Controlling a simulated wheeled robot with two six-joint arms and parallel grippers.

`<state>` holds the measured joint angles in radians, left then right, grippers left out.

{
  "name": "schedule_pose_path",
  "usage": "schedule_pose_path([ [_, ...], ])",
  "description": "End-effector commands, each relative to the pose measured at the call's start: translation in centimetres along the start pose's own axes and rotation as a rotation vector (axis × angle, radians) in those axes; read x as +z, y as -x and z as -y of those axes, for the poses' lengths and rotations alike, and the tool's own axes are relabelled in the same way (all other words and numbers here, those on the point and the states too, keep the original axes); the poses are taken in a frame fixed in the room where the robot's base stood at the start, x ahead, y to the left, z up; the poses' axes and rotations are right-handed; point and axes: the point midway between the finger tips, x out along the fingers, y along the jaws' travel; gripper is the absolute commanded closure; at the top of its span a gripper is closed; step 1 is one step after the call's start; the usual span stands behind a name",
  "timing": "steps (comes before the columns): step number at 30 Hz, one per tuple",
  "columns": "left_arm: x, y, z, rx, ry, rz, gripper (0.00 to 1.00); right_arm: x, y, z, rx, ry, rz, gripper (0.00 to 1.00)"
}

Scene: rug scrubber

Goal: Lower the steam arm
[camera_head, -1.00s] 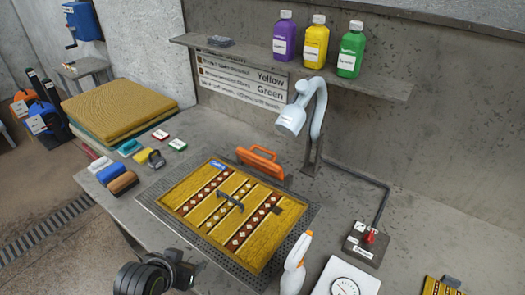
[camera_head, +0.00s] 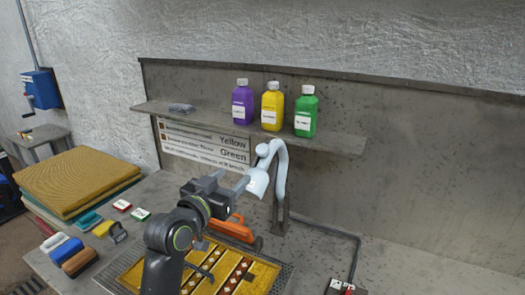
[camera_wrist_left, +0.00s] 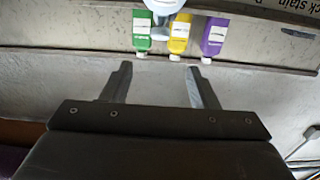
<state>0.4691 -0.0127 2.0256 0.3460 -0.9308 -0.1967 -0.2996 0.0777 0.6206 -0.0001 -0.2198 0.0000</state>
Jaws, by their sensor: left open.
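The steam arm (camera_head: 281,178) is a pale blue-white bent tube on a dark post at the back of the table. Its wide head (camera_head: 258,183) hangs at the tube's left end, tilted down. My left gripper (camera_head: 234,190) is raised over the table just left of the head, open and empty, its fingers pointing toward it. In the left wrist view, which is upside down, the head (camera_wrist_left: 164,6) shows at the top edge, beyond the gap between my open fingers (camera_wrist_left: 157,70). My left arm hides part of the patterned rug (camera_head: 225,272). My right gripper is out of view.
A shelf (camera_head: 340,142) above holds purple (camera_head: 243,105), yellow (camera_head: 272,110) and green (camera_head: 305,115) bottles. An orange-handled tool (camera_head: 232,229) lies below the gripper. Folded rugs (camera_head: 75,180) and brushes (camera_head: 80,261) are at left. The wall right of the steam arm is clear.

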Motion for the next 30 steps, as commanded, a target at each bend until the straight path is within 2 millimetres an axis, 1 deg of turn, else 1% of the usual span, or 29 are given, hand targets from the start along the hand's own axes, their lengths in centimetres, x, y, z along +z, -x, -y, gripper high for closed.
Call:
schedule_pose_path([
  [5,-0.2,-2.0,0.0,0.001,0.002,0.003,0.46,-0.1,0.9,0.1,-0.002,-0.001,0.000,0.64],
  [18,-0.2,-8.4,0.0,0.000,0.002,0.004,0.46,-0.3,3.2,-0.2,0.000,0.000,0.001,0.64],
  [30,-0.1,-13.4,0.0,0.001,0.001,0.004,0.46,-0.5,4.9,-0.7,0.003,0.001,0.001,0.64],
])
